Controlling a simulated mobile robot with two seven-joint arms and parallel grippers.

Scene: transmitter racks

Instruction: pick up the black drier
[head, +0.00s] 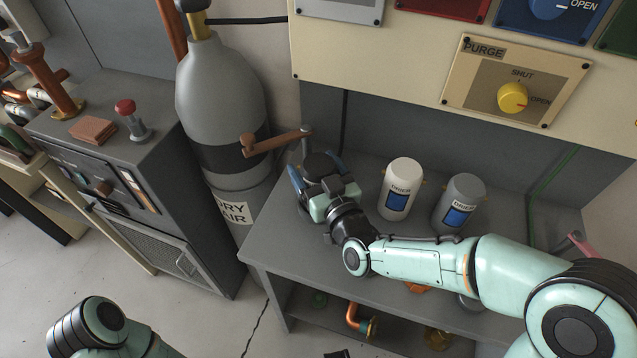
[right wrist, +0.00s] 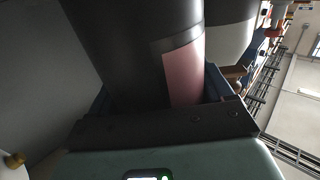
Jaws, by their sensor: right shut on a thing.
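The black drier (head: 320,163) is at the left end of the grey bench, mostly hidden behind my right gripper (head: 318,175). In the right wrist view it is a large dark cylinder (right wrist: 125,45) with a pink label, between the fingers. My right gripper is shut on it. I cannot tell whether the drier touches the bench. A white drier (head: 401,190) and a grey drier (head: 459,203), both with blue labels, stand upright to the right. My left gripper is out of view; only part of my left arm shows at the bottom left.
A large grey dry-air cylinder (head: 222,100) stands left of the bench (head: 289,241). A brown lever (head: 275,141) sticks out behind the gripper. The purge panel with a yellow knob (head: 512,97) overhangs the bench. A lower shelf holds copper fittings (head: 361,320).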

